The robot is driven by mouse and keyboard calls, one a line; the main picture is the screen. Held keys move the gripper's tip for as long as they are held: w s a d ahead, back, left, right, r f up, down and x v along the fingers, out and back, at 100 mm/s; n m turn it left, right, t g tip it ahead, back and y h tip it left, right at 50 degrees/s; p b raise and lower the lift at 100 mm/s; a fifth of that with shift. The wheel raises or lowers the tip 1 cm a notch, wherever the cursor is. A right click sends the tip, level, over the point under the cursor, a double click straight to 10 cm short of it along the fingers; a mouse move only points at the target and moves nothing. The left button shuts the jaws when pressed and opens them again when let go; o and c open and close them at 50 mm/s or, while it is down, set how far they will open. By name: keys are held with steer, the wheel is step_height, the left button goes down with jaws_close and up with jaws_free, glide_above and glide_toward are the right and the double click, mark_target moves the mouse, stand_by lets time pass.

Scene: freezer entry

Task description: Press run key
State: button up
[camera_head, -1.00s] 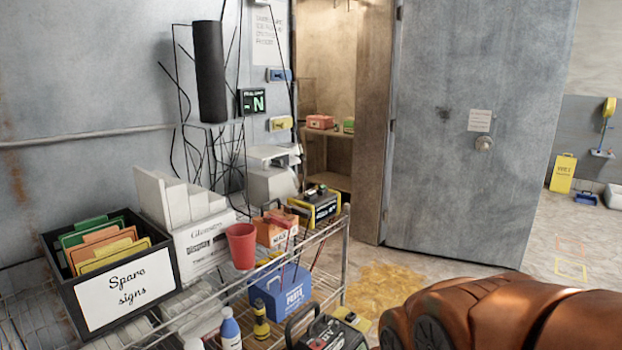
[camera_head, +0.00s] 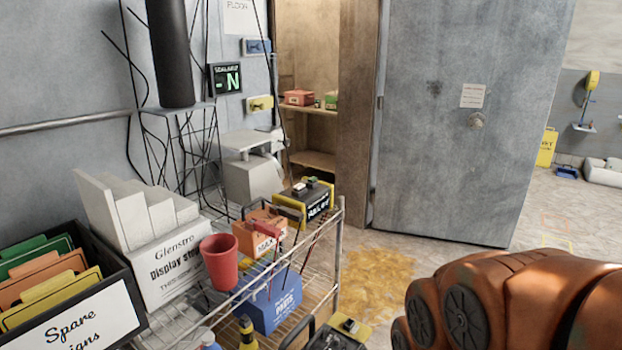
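No key with a readable "run" label shows. A small black display (camera_head: 226,78) with a green "N" is on the grey wall. A blue fitting (camera_head: 257,47) is above it and a yellow fitting (camera_head: 261,104) below it. A black and yellow box (camera_head: 304,202) with small raised parts on top stands at the far end of the wire rack. A second black and yellow unit (camera_head: 338,335) is cut off at the bottom edge. My orange-brown arm fills the lower right corner. My gripper's fingers are not in view.
The wire rack (camera_head: 340,250) holds a red cup (camera_head: 219,262), an orange box (camera_head: 262,228), a blue box (camera_head: 270,303), a white carton (camera_head: 172,268) and a sign bin (camera_head: 82,325). A grey door (camera_head: 470,170) stands behind. Floor beyond the rack is clear, with a yellow-brown stain (camera_head: 375,280).

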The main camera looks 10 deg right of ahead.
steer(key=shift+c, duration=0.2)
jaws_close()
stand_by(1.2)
